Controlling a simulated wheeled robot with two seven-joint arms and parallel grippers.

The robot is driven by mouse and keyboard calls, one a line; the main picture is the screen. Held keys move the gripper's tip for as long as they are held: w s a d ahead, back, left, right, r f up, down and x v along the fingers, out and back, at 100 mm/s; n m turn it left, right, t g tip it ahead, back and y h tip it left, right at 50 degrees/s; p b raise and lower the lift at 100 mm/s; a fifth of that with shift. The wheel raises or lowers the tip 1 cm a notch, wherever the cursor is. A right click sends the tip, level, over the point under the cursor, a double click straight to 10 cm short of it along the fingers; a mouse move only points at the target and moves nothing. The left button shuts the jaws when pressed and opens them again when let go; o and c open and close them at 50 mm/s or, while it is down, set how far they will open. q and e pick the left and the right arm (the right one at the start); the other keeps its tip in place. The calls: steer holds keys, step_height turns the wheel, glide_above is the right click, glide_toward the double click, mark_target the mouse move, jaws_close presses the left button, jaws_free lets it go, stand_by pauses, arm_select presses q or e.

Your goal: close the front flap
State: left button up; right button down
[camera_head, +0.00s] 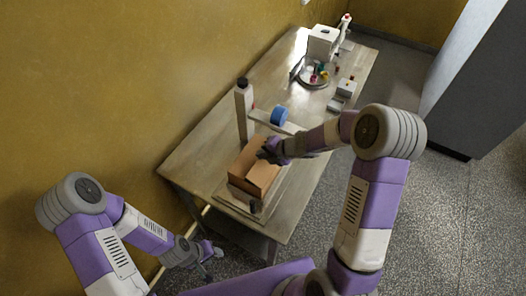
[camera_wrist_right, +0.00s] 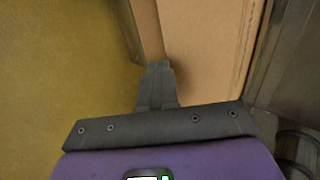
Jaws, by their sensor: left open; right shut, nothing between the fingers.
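A brown cardboard box (camera_head: 254,174) sits on the near part of the table. I cannot clearly tell its front flap from the rest of the cardboard. My right gripper (camera_head: 266,153) is shut and empty at the box's far upper edge. In the right wrist view its closed fingertips (camera_wrist_right: 158,68) overlap the tan cardboard (camera_wrist_right: 205,50); I cannot tell whether they touch it. My left gripper (camera_head: 214,252) is open and empty, low off the table's near left side, away from the box.
The wooden table (camera_head: 205,160) has bare room left of the box. A tall bottle-like object (camera_head: 243,112) and a blue roll (camera_head: 279,116) stand beyond the box. A white machine (camera_head: 322,42) and a round tray with small coloured items (camera_head: 314,80) are at the far end.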

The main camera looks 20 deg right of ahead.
steer(key=shift+b+x, duration=0.3)
steer(key=shift+x, duration=0.85)
steer(key=shift+a, duration=0.1)
steer(key=shift+r+p, duration=0.8)
steer(key=shift+p, duration=0.05)
steer(key=shift+r, duration=0.1)
